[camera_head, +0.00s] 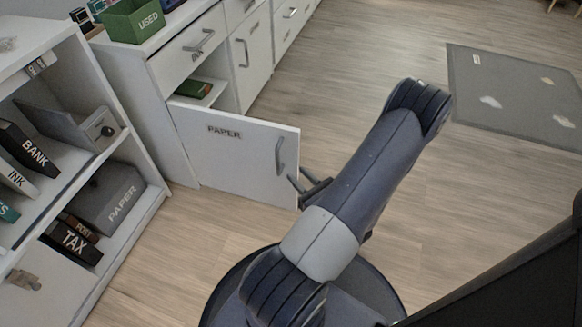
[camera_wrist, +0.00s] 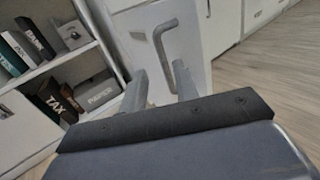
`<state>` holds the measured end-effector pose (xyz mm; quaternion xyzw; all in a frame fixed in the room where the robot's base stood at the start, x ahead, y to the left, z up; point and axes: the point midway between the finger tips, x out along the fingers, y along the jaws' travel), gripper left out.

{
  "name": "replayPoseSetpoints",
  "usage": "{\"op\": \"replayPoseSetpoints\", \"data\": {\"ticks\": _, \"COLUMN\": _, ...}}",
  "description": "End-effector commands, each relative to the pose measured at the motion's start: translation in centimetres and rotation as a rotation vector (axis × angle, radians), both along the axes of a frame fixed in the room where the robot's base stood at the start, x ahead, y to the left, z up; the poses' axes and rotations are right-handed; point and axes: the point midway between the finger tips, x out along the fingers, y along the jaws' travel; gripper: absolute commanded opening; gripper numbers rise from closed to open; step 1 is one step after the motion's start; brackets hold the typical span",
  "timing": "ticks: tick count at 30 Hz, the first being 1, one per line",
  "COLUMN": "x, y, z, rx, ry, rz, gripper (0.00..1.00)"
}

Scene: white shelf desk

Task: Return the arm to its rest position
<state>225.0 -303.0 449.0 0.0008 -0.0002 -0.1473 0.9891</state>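My gripper (camera_head: 304,186) is beside the outer edge of an open white cabinet door (camera_head: 220,165) marked PAPER. In the wrist view, the two grey fingers of my gripper (camera_wrist: 160,84) stand apart with nothing between them. The door's grey bar handle (camera_head: 280,154) is close to the fingers; it also shows just beyond them in the wrist view (camera_wrist: 166,48). The fingers look clear of the handle, though the exact gap is hard to tell. My arm is bent, with its elbow raised toward the right.
A white shelf (camera_head: 143,205) with binders and grey boxes stands at left. A green box (camera_head: 133,22) marked USED sits on the cabinet top, and a green item (camera_head: 194,88) lies inside the open cabinet. A grey mat (camera_head: 510,95) lies at right; the floor between is clear.

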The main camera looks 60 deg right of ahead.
Motion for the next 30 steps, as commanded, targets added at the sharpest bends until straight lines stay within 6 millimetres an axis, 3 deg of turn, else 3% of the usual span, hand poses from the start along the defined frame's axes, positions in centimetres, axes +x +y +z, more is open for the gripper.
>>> {"op": "replayPoseSetpoints", "data": {"ticks": 14, "x": 0.6, "y": -0.2, "z": -0.1, "rx": -0.001, "ry": 0.000, "rz": 0.003, "gripper": 0.29}}
{"op": "replayPoseSetpoints", "data": {"ticks": 30, "x": 6.7, "y": -2.0, "z": -0.2, "rx": -0.003, "ry": 0.001, "rz": 0.003, "gripper": 0.29}}
